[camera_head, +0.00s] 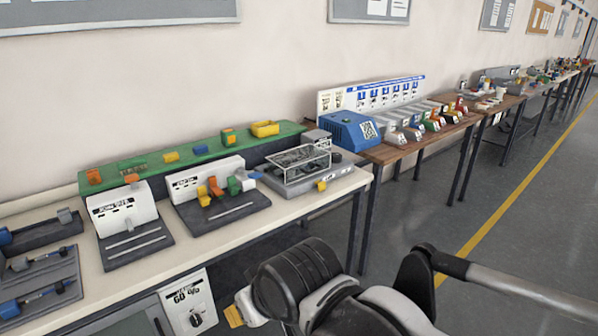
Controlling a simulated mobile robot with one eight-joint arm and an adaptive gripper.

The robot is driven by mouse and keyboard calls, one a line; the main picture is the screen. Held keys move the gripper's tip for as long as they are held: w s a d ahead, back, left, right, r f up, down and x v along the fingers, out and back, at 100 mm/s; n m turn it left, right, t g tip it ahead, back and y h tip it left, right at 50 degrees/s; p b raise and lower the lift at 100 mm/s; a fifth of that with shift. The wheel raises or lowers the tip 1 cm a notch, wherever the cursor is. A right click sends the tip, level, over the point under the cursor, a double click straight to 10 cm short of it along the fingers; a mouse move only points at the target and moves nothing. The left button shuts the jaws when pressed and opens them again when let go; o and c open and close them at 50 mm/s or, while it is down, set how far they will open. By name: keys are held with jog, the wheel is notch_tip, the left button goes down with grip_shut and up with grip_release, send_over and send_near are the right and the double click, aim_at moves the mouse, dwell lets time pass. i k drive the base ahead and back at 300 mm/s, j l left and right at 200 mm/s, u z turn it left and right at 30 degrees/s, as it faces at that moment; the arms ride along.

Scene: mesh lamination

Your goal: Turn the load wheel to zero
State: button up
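A pale part with a yellow tip there seems to be my gripper (240,313). Its fingers are not clear, so I cannot tell whether it is open or shut.
The near table (88,270) holds two white units on dark bases, a clear-covered box (300,165) and a green shelf (205,145) with coloured blocks. A blue machine (345,130) stands on the second table. The floor (540,230) at right is clear, with a yellow line.

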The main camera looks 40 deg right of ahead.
aim_at(335, 158)
jog(key=z, duration=1.35)
jog(key=i+l+u, duration=0.35)
jog(key=i+l, duration=0.4)
jog(key=i, duration=0.4)
jog(key=i+l+u, duration=0.4)
jog(key=i+l, duration=0.65)
